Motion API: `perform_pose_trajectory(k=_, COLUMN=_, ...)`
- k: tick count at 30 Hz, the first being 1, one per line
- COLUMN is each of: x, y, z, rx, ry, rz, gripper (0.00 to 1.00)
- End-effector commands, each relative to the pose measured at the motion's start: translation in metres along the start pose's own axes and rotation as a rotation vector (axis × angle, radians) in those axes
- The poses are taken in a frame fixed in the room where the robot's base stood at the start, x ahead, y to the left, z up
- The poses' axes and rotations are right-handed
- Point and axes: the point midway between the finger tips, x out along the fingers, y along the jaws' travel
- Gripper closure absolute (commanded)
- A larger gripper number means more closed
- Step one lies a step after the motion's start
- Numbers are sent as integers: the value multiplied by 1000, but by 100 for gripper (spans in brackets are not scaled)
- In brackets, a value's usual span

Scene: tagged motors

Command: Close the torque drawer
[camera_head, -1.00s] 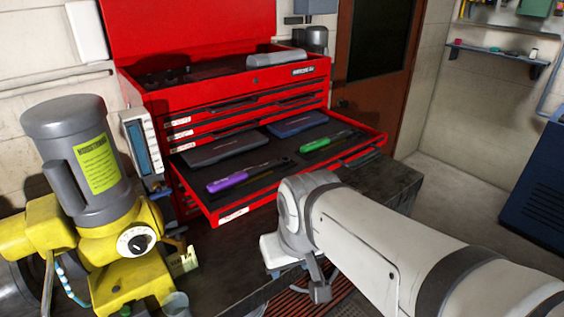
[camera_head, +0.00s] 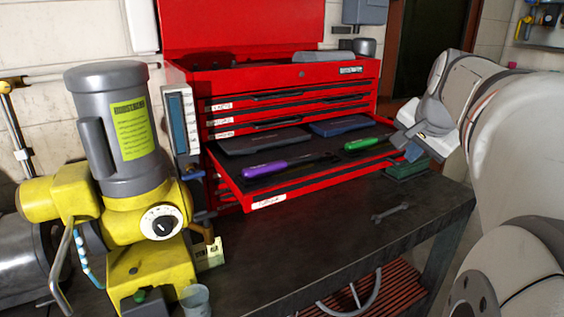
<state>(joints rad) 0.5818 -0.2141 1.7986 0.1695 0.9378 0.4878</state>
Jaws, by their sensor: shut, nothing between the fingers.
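The torque drawer (camera_head: 270,200) is pulled out from the red tool chest (camera_head: 290,85), with a label at its front left corner. Inside it lie a purple-handled tool (camera_head: 265,170), a green-handled tool (camera_head: 360,144), a dark grey case (camera_head: 262,141) and a blue case (camera_head: 341,126). My gripper (camera_head: 412,151) is shut and empty at the drawer's front right corner. I cannot tell whether it touches the drawer. Part of that corner is hidden behind it.
A yellow and grey motor (camera_head: 125,180) stands left of the drawer. A wrench (camera_head: 390,212) lies on the dark workbench (camera_head: 330,245), and a green object (camera_head: 407,168) sits below the drawer's right corner. A small cup (camera_head: 195,299) stands at the front left. The bench before the drawer is mostly clear.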

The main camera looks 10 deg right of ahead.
Motion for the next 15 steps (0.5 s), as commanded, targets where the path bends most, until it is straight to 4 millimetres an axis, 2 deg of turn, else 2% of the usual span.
perform_pose_trajectory(k=5, x=11, y=1, z=-6, rx=21, ry=7, rz=-1, gripper=100)
perform_pose_trajectory(k=8, x=28, y=1, z=-6, rx=19, ry=4, rz=1, gripper=100)
perform_pose_trajectory(k=15, x=80, y=1, z=-5, rx=17, ry=3, rz=2, gripper=100)
